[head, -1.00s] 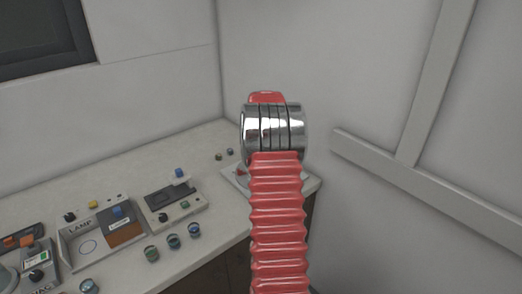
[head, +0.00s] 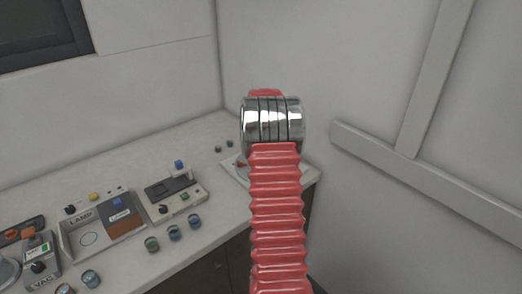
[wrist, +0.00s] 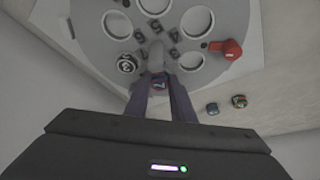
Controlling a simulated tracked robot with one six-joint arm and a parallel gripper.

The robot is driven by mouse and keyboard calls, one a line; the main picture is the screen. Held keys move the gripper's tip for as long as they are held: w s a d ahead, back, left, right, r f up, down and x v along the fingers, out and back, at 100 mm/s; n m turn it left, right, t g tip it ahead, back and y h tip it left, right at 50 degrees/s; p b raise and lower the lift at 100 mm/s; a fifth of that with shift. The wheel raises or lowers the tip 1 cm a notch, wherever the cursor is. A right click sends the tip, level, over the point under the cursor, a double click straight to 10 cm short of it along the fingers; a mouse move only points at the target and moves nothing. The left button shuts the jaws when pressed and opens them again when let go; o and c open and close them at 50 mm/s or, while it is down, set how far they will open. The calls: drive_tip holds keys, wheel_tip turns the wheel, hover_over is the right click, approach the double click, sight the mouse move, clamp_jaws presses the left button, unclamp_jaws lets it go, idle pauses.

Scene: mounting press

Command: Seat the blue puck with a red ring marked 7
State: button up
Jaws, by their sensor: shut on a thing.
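In the wrist view my gripper (wrist: 161,82) is shut on a small puck (wrist: 160,86), of which a dark blue face with some red shows between the fingers. Its number is too small to read. The held puck is over the near part of a grey round plate (wrist: 98,42) with several round openings and dark number labels. I cannot tell whether it touches the plate. A black-and-white puck (wrist: 127,64) is on the plate to the left of my gripper. In the head view my arm hides my gripper and the held puck.
A red part (wrist: 231,48) is at the plate's right. Two loose pucks (wrist: 213,107) (wrist: 239,101) lie on the bench beside it. In the head view a lamp box (head: 70,240), a grey device (head: 183,208) and several pucks (head: 174,233) stand at left. Walls close in the corner.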

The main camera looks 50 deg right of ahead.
drive_tip(key=shift+s+a+f, duration=0.1)
drive_tip(key=shift+s+f, duration=0.05)
drive_tip(key=shift+f, duration=0.25)
drive_tip(key=o, duration=1.1)
drive_tip(key=shift+s+f, duration=0.1)
drive_tip(key=shift+f, duration=0.05)
drive_tip(key=shift+c, duration=0.2)
drive_tip(key=v, duration=1.4)
drive_tip(key=shift+w+r, duration=0.35)
drive_tip(key=shift+r, duration=0.1)
